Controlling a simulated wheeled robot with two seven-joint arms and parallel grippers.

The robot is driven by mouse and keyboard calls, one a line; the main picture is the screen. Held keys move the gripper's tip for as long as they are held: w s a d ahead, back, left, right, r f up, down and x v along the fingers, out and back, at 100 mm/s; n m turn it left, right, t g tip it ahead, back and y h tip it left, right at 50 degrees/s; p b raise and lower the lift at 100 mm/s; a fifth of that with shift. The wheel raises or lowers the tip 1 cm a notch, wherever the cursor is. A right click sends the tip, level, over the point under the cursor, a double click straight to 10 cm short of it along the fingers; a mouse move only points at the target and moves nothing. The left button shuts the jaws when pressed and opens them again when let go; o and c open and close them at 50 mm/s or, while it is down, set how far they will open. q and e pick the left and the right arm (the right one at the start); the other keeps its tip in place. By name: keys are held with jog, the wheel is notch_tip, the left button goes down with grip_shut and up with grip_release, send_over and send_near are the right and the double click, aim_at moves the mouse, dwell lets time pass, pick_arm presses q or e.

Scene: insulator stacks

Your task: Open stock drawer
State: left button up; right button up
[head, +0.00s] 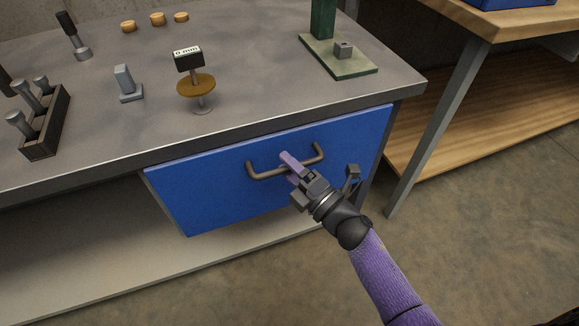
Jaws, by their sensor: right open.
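The stock drawer (225,198) has a blue front below the grey workbench top, with a dark bar handle (268,174) across its upper middle. The front sits close under the bench edge, and no drawer inside shows. My right gripper (290,162) comes from the lower right and is at the middle of the handle. A purple-tipped finger overlaps the bar; the other finger is mostly hidden. The jaws are open, and I cannot tell whether they touch the bar. My left gripper is not in view.
The grey bench top (130,120) holds a dark rack (45,140) with several tools, a display stand (188,60), a small grey block stand (127,85) and a green-based stand (340,65). A wooden table (500,22) stands at right. Floor (480,230) in front is clear.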

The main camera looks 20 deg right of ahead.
grip_shut()
dwell(1.3)
